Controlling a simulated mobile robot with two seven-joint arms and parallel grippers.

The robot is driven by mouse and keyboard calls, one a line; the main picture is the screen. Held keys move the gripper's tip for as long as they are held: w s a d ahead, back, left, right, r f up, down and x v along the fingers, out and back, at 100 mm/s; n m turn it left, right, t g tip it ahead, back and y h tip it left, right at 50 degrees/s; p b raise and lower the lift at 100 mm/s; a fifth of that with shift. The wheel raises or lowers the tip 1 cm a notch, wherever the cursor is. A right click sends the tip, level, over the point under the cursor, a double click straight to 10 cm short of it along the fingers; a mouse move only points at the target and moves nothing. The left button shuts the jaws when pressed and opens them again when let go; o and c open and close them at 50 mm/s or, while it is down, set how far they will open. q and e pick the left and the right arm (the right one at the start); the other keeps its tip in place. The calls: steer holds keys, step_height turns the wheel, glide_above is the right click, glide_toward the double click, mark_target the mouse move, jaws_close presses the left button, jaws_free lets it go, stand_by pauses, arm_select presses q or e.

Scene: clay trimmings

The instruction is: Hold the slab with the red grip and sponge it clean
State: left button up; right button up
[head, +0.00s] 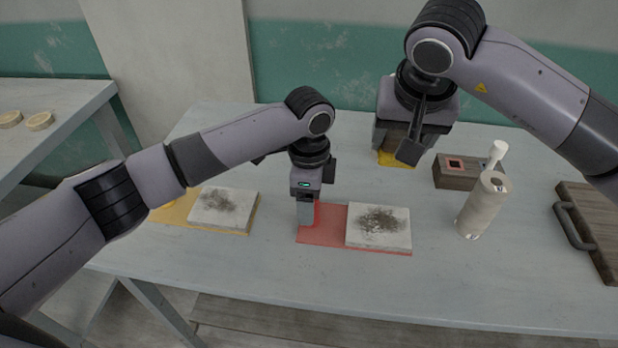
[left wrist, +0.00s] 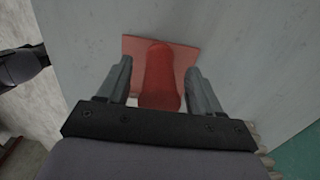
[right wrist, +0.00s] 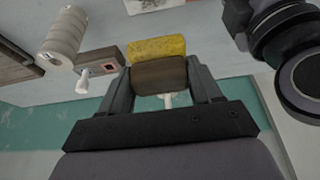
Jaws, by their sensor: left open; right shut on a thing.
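In the head view a pale slab with dark clay smears (head: 378,227) lies on a red board (head: 322,240). The red grip (head: 316,213) stands at that board's left end, mostly hidden behind my left gripper (head: 306,222). In the left wrist view the red grip (left wrist: 159,78) is between the open fingers, with a gap at each side. My right gripper (right wrist: 160,78) is shut on the brown block of the sponge (right wrist: 159,73). Its yellow face (right wrist: 157,48) points away from the gripper. In the head view the sponge's yellow face (head: 395,158) shows low over the back of the table.
A second smeared slab (head: 224,207) lies on a yellow board (head: 178,214) at the left. A pale roll (head: 482,207), a brown block with a square inset (head: 455,172) and a handled wooden board (head: 592,225) are at the right. The front table strip is clear.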

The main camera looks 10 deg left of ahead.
arm_select(q)
steer(key=shift+f, duration=1.2)
jaws_close()
